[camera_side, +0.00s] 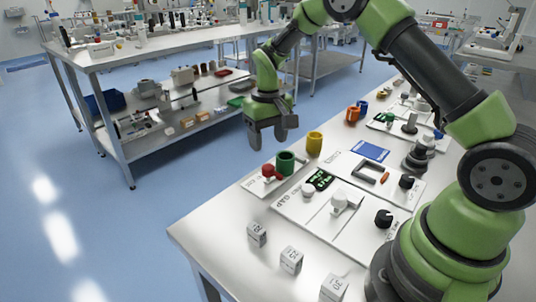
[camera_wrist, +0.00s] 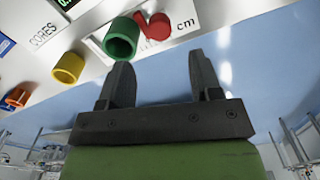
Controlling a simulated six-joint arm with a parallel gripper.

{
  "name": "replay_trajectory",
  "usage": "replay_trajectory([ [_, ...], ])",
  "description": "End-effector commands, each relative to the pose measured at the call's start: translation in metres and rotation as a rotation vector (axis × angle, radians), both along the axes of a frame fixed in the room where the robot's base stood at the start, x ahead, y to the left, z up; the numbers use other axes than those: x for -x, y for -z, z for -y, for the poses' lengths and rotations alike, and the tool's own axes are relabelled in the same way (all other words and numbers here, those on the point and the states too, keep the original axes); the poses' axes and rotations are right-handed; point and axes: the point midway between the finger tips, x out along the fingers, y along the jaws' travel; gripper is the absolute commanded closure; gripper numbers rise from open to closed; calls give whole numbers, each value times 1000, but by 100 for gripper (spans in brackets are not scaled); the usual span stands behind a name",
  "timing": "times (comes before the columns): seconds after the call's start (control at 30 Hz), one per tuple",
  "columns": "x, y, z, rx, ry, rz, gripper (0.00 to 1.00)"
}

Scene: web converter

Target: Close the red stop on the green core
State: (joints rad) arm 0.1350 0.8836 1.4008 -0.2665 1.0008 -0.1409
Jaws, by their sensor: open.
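I cannot tell whether the stop and core touch. My gripper (camera_side: 268,138) is open and empty, above and behind the table edge near the core. Its two dark fingers (camera_wrist: 158,75) show in the wrist view, with the core and stop beyond their tips.
A yellow core (camera_side: 315,144) stands just behind the green one, with orange (camera_side: 352,113) and blue (camera_side: 362,106) ones farther back. A white panel with a white knob (camera_side: 339,201) and black knob (camera_side: 383,218) lies in front. Several labelled blocks (camera_side: 291,260) line the near edge.

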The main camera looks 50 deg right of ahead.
Motion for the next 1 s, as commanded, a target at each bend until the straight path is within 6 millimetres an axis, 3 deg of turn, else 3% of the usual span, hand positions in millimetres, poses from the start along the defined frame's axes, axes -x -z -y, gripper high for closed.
replay_trajectory([
  [0.2,0,-22,0,0,0,1,42],
  [0.47,0,-24,0,0,0,0,42],
  [0.6,1,-23,-5,13,-71,-6,71],
  [0.67,3,-23,-13,35,-196,-17,85],
  [0.73,6,-23,-28,76,-432,-39,100],
  [1.0,23,-26,-87,256,-1569,-205,100],
])
